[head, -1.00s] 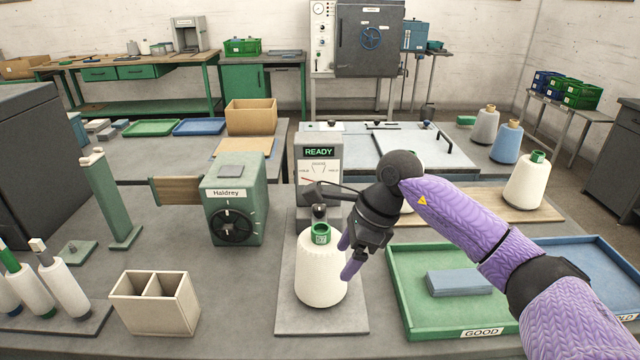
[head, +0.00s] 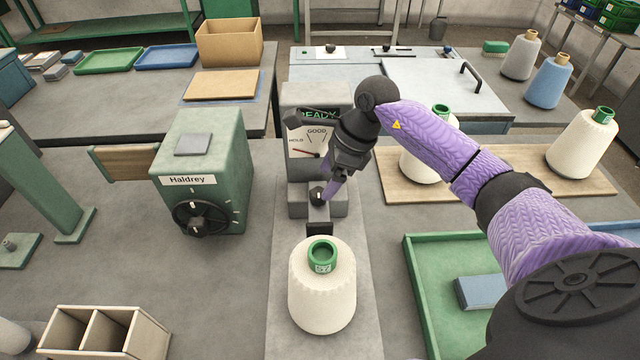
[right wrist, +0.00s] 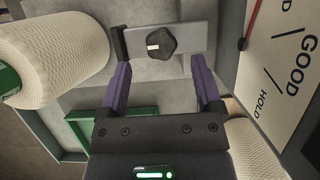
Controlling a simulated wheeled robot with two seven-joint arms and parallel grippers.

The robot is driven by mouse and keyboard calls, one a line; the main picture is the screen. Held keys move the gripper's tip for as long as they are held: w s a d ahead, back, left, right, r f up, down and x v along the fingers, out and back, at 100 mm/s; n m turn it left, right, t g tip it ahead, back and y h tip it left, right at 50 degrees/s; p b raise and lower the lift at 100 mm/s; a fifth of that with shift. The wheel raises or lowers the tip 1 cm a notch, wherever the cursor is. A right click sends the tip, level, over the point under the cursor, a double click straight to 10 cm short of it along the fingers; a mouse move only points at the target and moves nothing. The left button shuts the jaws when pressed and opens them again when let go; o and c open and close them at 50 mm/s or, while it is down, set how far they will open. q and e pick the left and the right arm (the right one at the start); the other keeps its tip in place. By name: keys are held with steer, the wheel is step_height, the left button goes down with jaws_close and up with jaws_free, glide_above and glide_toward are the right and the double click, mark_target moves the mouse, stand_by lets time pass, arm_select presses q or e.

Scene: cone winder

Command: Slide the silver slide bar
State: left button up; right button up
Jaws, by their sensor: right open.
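The silver slide bar (head: 318,213) sticks out from the foot of the gauge (head: 312,145) toward the cream cone (head: 322,290). It has a black knob (head: 317,194) on top and a black block (head: 319,229) at its near end. In the right wrist view the bar (right wrist: 192,42) lies just beyond the fingertips, with the black knob (right wrist: 162,43) centred between the finger lines. My right gripper (head: 329,189) is open and empty, close to the knob; its open fingers also show in the right wrist view (right wrist: 160,72). My left gripper is out of view.
The cone with a green top stands on the grey plate (head: 277,335) in front of the bar. A green dial box (head: 215,160) stands left of the gauge. A green tray (head: 418,300) and another cone (head: 420,165) are to the right.

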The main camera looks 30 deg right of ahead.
mark_target(319, 191)
steer(key=x, duration=0.4)
jaws_close()
steer(key=shift+w+d+b, duration=0.1)
steer(key=shift+b, duration=0.25)
